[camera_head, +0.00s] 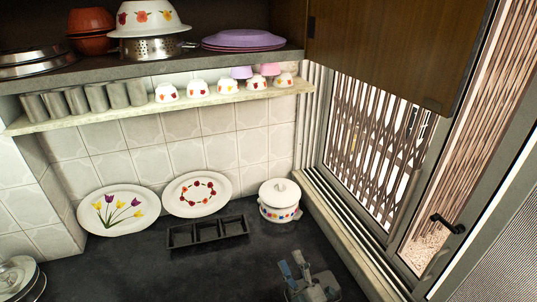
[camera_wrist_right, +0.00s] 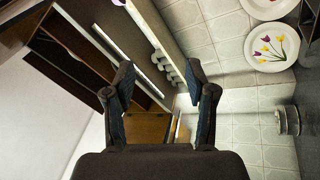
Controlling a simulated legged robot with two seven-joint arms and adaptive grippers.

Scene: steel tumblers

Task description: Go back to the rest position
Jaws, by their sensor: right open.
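My right gripper (camera_head: 292,264) is low in the head view, above the dark counter at the front right. Its two fingers stand apart with nothing between them, and they also show empty in the right wrist view (camera_wrist_right: 160,72). Several steel tumblers (camera_head: 94,98) stand in a row on the narrow shelf at the upper left, well away from this gripper. In the right wrist view a row of small grey shapes, probably the tumblers (camera_wrist_right: 171,70), shows beyond the fingers. My left gripper is not in view.
A black three-compartment tray (camera_head: 207,238) and a lidded white pot (camera_head: 280,213) sit on the counter behind my gripper. Two flowered plates (camera_head: 119,228) lean on the tiles. Small bowls (camera_head: 197,88) share the narrow shelf (camera_head: 140,116). A window (camera_head: 375,150) borders the right side.

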